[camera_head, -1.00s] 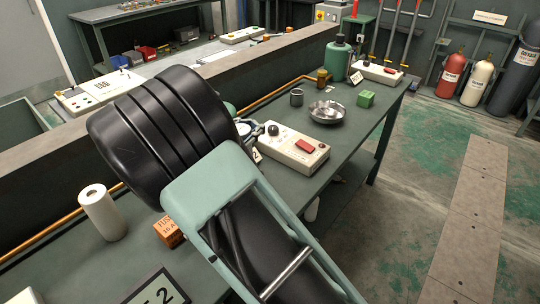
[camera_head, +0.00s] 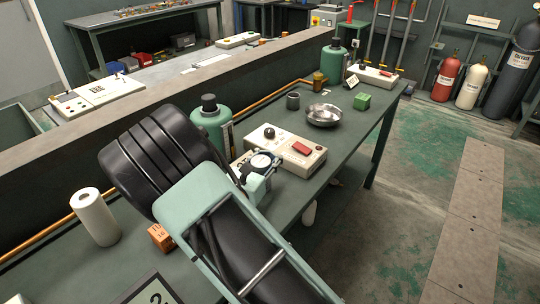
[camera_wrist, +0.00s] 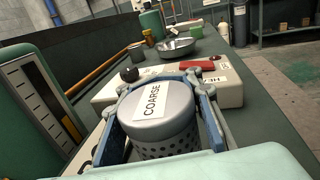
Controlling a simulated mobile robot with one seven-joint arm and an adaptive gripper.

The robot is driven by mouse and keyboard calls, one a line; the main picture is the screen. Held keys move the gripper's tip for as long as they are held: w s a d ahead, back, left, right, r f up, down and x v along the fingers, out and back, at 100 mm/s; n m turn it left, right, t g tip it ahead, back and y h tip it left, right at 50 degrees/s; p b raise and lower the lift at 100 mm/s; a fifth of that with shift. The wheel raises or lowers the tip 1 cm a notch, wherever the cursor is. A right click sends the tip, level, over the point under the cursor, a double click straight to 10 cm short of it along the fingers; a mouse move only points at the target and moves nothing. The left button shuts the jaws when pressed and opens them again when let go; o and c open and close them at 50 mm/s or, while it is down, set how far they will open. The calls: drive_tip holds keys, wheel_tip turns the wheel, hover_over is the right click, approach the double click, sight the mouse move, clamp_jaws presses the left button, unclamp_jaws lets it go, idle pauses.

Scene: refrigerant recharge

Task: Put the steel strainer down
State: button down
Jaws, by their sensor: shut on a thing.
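The steel strainer is a grey cylinder with a perforated lower side and a "COARSE" label on its top (camera_wrist: 158,105) in the wrist view. My gripper (camera_wrist: 160,88) is shut around it, with a blue finger on each side. In the head view my gripper (camera_head: 263,166) is over the green bench, at the near left end of a cream control box (camera_head: 292,150). The strainer is mostly hidden there between the fingers. Its underside is out of sight, so I cannot tell whether it touches the bench.
A green canister (camera_head: 212,122) stands close to the left of my gripper. A metal bowl (camera_head: 324,115), grey cup (camera_head: 293,101) and green block (camera_head: 362,101) are farther along the bench. A paper roll (camera_head: 95,216) and orange box (camera_head: 161,238) stand near left.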

sight(256, 171)
drive_tip(key=c, duration=1.3)
unclamp_jaws()
drive_tip(key=v, duration=1.2)
drive_tip(key=shift+p, duration=0.3)
drive_tip(key=shift+r, duration=0.1)
